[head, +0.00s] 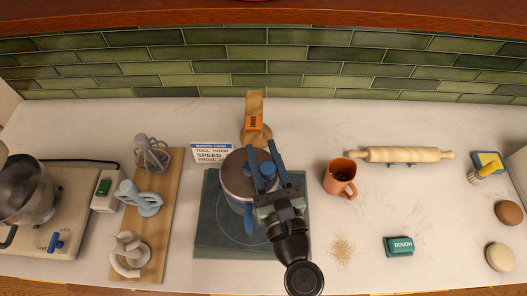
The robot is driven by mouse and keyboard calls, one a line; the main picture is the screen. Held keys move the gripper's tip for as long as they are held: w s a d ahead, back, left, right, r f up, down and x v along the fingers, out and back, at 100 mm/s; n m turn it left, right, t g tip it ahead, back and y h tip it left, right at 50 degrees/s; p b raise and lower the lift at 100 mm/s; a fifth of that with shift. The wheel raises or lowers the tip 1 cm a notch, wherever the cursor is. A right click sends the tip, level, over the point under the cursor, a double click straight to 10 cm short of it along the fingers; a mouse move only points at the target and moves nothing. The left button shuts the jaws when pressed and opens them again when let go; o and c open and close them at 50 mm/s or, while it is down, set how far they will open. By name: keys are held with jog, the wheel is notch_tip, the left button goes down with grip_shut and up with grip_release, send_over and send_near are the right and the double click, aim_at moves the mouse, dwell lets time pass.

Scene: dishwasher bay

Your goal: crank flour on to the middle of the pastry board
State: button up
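The pastry board seems to be the dark slate-green slab (213,243) with a faint circle marked on it, in the middle of the counter. A round, grey-brown topped canister (236,178), which looks like the flour sifter, is over the board's upper half. A blue part (249,220) shows at its lower edge. My gripper (263,152) reaches over the canister from below, its two blue fingers apart. A blue knob (267,171) on the canister shows between them; I cannot tell whether they touch it. My arm hides the board's right part. No flour shows on the bare board.
A mug (331,180), rolling pin (405,155), green DOUGH box (399,246) and pale crumbs (341,251) lie right. A wooden tool (254,108) and card (212,153) stand behind. A wooden plank (161,235) with mixer attachments and a mixer (70,195) are left.

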grip_shut()
